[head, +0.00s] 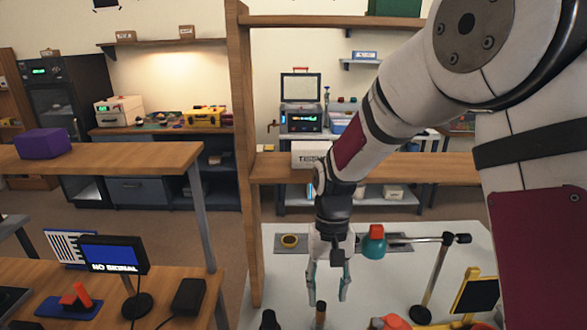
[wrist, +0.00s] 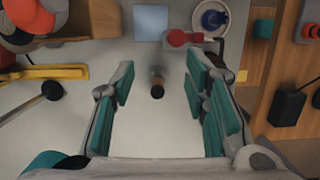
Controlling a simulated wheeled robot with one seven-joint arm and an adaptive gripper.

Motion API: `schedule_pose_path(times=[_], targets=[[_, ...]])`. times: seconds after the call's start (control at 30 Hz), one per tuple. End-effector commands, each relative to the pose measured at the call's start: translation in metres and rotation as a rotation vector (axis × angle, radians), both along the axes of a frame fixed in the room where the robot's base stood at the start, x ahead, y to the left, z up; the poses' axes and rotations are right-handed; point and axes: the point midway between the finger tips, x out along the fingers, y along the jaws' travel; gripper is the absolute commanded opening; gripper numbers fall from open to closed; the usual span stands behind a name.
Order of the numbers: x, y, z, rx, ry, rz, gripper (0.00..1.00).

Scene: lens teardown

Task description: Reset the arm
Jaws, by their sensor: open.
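My gripper (head: 328,283) hangs from my arm over the pale worktop (head: 280,312), pointing down. In the wrist view my gripper (wrist: 158,105) has its teal-padded fingers spread wide, with nothing held between them. A small dark-topped cylinder with a wooden-coloured side (wrist: 157,86) stands on the worktop in the gap between the fingers as seen from the wrist. In the head view a similar cylinder (head: 320,314) shows just below the fingertips. I cannot tell the exact height of the fingers above it.
A black stand (head: 420,314) with a metal rod rises right of my gripper. A teal and red object (head: 373,243) is beside the gripper. A wooden post (head: 247,160) stands left. A "NO SIGNAL" monitor (head: 113,255) sits on the left desk. Red and yellow items crowd the front right.

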Motion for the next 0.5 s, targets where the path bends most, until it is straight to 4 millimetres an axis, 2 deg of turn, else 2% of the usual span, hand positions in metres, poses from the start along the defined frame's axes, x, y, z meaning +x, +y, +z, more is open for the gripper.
schedule_pose_path(times=[0.03,0.2,0.5], targets=[[-0.002,-0.007,0.018,0.003,-0.035,0.0,0.42],[-0.015,-0.027,0.065,0.007,-0.13,-0.001,0.42],[-0.052,-0.06,0.134,0.011,-0.296,-0.003,0.42]])
